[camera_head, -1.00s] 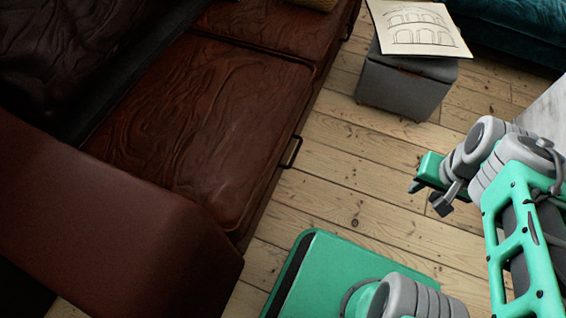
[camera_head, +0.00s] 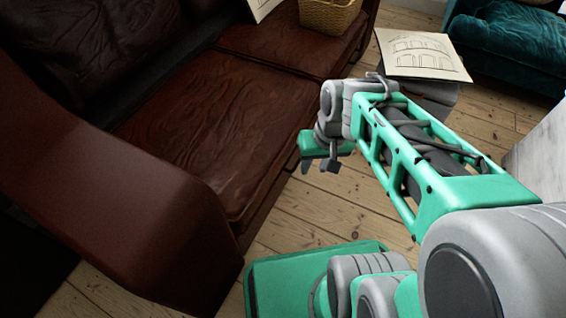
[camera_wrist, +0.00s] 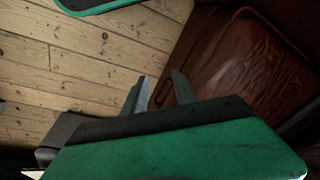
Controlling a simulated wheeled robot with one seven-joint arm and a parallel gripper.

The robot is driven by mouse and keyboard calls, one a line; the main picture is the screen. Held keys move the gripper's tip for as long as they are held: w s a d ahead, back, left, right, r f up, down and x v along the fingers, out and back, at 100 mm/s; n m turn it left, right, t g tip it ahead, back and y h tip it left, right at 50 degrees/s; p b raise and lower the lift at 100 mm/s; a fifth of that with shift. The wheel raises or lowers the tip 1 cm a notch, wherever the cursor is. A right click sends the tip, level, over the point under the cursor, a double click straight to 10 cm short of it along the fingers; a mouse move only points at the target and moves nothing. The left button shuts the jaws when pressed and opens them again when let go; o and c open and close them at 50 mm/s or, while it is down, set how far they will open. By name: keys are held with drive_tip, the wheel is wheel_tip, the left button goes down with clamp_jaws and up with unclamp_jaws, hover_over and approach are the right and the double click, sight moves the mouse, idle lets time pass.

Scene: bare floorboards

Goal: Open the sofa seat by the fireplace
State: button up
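The brown leather sofa seat (camera_head: 200,130) looks closed and flat in the head view. It also shows at the upper right of the wrist view (camera_wrist: 245,75). My gripper (camera_head: 320,167) is beside the seat's front edge, over the floor, and appears not to touch it. In the wrist view my gripper (camera_wrist: 158,78) has its two fingers apart with nothing between them. The handle on the near seat's front edge is hidden or too dark to make out now. No fireplace is clearly recognisable.
The sofa's near armrest (camera_head: 110,200) is at the left. A wicker basket (camera_head: 328,16) sits on the far seat. A drawing (camera_head: 424,55) lies on a grey stool (camera_head: 440,95), partly behind my arm. A teal sofa (camera_head: 510,50) is behind. Floorboards (camera_head: 300,215) are clear.

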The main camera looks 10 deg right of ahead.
drive_tip(key=w+d+f+m+y, duration=0.25)
drive_tip(key=w+f+y, duration=0.45)
drive_tip(key=w+f, duration=0.6)
drive_tip(key=d+f+m+t+y, duration=0.4)
drive_tip(key=f+m+t, duration=0.1)
drive_tip(key=f+t, duration=0.25)
drive_tip(key=shift+y, duration=0.3)
drive_tip(key=x, duration=0.2)
drive_tip(key=b+x, duration=0.1)
drive_tip(key=x, duration=0.4)
drive_tip(key=shift+w+a+f+b, duration=0.1)
drive_tip(key=shift+w+f+b, duration=0.2)
drive_tip(key=shift+w+f, duration=0.1)
drive_tip(key=shift+c, duration=0.3)
clamp_jaws()
